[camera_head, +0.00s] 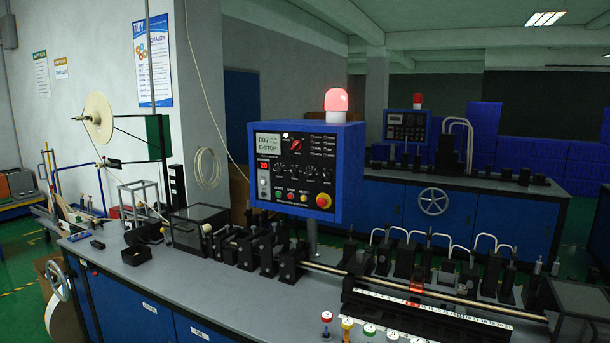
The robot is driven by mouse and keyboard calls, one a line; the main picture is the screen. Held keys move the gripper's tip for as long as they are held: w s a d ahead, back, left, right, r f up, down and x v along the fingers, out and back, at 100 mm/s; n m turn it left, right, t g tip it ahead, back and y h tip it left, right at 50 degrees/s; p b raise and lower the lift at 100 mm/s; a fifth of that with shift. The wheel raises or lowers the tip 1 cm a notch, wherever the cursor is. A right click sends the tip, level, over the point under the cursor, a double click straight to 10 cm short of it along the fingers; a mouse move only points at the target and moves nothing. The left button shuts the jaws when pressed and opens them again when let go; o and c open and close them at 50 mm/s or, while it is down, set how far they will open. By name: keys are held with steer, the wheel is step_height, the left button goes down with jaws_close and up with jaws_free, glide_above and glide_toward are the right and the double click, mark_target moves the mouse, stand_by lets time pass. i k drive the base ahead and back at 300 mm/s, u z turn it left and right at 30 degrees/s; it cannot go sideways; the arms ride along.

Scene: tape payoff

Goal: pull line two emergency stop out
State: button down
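A blue control box (307,172) stands on a post above the near bench. A red emergency stop button (323,201) on a yellow base sits at the box's lower right corner. I cannot tell from here whether it is pressed in or out. A red lamp (336,100) on top of the box is lit. A second blue control box (406,127) with a red lamp (418,100) stands farther back; its buttons are too small to make out. No line number is readable on either box. My gripper is not in view.
The near bench (215,290) carries a row of black fixtures, a long metal rod (390,285) and a ruler (430,305). Several small colour-capped pieces (347,325) stand at its front edge. A tape reel (98,118) is at left. Blue crates (550,165) are stacked behind.

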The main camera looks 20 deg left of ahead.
mark_target(322, 202)
steer(key=u, duration=1.75)
steer(key=i, duration=1.6)
steer(key=u, duration=0.95)
